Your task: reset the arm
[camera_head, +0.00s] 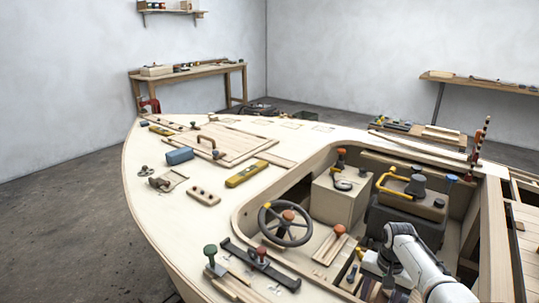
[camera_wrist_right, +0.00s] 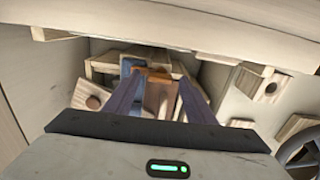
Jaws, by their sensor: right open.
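My right arm (camera_head: 415,262) comes in from the lower right of the head view and reaches down into the cockpit opening of the plywood hull (camera_head: 165,232). The fingers of its gripper are hard to make out there. In the right wrist view, my right gripper (camera_wrist_right: 160,92) shows two dark fingers spread apart, pointing down into a wooden recess. An orange-brown part (camera_wrist_right: 157,75) and wooden blocks lie beyond and between the fingertips. I cannot tell whether the fingers touch any of them. My left gripper does not show in either view.
A steering wheel (camera_head: 286,223) stands left of my right arm. A box with a yellow handle (camera_head: 393,186) stands behind it. The cockpit walls and a wooden beam (camera_head: 494,240) bound the arm closely. Tools and blocks, including a yellow level (camera_head: 246,174), lie on the deck.

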